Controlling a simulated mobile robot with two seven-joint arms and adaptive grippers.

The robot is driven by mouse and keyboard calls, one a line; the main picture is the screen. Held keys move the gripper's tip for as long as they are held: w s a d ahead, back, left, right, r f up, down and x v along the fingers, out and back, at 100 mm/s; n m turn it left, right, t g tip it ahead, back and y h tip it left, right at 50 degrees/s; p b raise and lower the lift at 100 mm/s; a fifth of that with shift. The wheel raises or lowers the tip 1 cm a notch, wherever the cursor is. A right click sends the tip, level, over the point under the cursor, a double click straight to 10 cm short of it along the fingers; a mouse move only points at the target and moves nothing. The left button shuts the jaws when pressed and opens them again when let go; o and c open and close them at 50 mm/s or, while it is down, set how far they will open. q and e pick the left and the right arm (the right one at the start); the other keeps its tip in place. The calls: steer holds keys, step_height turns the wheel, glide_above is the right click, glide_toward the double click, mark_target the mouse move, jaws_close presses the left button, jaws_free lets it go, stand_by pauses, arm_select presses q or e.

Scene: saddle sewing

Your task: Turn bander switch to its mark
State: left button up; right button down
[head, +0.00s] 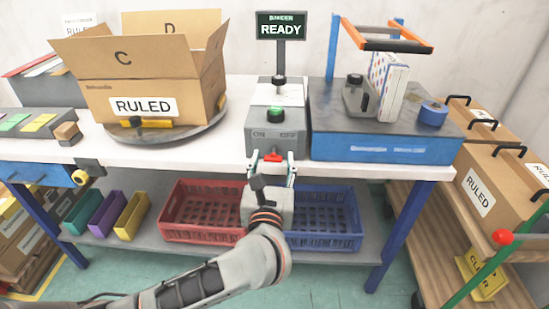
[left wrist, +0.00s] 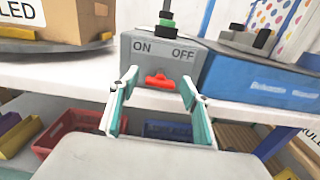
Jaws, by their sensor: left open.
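The bander switch (head: 273,157) is a red handle low on the front of a grey control box (head: 262,128) marked ON at left and OFF at right. In the left wrist view the red switch (left wrist: 160,80) lies about level, below and between the two words. My left gripper (head: 273,168) is open in front of the box, with one finger on each side of the switch. My right gripper is not in view.
A green button (head: 275,113) stands on the box, below a READY sign (head: 281,26). A blue bander (head: 365,140) is at right. An open RULED carton (head: 150,85) is at left. Below are a red crate (head: 195,233) and a blue crate (head: 335,240).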

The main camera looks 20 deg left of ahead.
arm_select(q)
steer(key=shift+x, duration=0.8)
steer(key=c, duration=1.1)
